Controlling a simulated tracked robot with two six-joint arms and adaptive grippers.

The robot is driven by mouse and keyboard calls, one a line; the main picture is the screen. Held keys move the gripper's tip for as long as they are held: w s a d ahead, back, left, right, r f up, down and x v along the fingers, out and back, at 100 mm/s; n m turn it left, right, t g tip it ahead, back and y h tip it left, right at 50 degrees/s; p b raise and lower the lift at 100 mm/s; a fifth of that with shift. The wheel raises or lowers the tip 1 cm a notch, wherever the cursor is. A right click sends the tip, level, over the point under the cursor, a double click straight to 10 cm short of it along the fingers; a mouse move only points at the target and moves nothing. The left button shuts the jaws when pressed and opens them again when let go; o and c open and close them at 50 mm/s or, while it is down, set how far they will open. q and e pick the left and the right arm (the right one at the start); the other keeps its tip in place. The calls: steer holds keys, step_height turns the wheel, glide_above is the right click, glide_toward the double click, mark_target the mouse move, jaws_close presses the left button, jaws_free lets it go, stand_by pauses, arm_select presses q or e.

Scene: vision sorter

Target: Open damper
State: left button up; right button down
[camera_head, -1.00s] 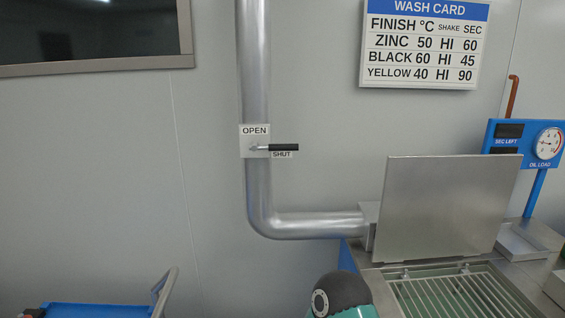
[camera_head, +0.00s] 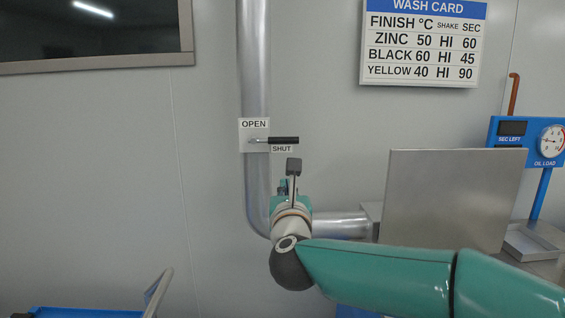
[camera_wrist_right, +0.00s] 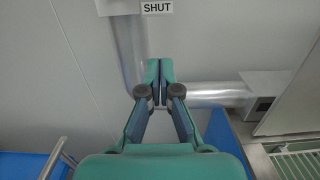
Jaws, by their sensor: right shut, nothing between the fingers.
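The damper lever (camera_head: 284,140) has a black grip and sticks out horizontally to the right from a pivot on the vertical metal duct (camera_head: 253,62). The grip lies just above the SHUT label (camera_head: 282,149); the OPEN label (camera_head: 254,124) is above the pivot. My right gripper (camera_head: 293,166) is just below the lever and apart from it in the head view. In the right wrist view its fingers (camera_wrist_right: 159,70) are together and empty, with the SHUT label (camera_wrist_right: 157,7) ahead at the top edge. The lever is out of that view. My left gripper is not in view.
The duct bends right into a wash machine with a raised metal lid (camera_head: 455,200). A blue gauge panel (camera_head: 527,143) stands at the right. A wash card (camera_head: 423,42) hangs on the wall. A blue cart with a handle (camera_head: 158,293) is at the lower left.

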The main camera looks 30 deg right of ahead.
mark_target(274, 139)
steer(key=shift+w, duration=0.1)
steer(key=w+d+r+p, duration=0.1)
steer(key=w+d+p, duration=0.1)
steer(key=w, duration=0.1)
steer(key=w+d+r+p, duration=0.1)
steer(key=w+r+p, duration=0.1)
steer(key=w, duration=0.1)
steer(key=w+d+r+p, duration=0.1)
steer(key=w+d+p, duration=0.1)
steer(key=w, duration=0.1)
steer(key=shift+d+r+p, duration=0.15)
steer(key=shift+d+p, duration=0.15)
steer(key=shift+a, duration=0.15)
stand_by(0.4)
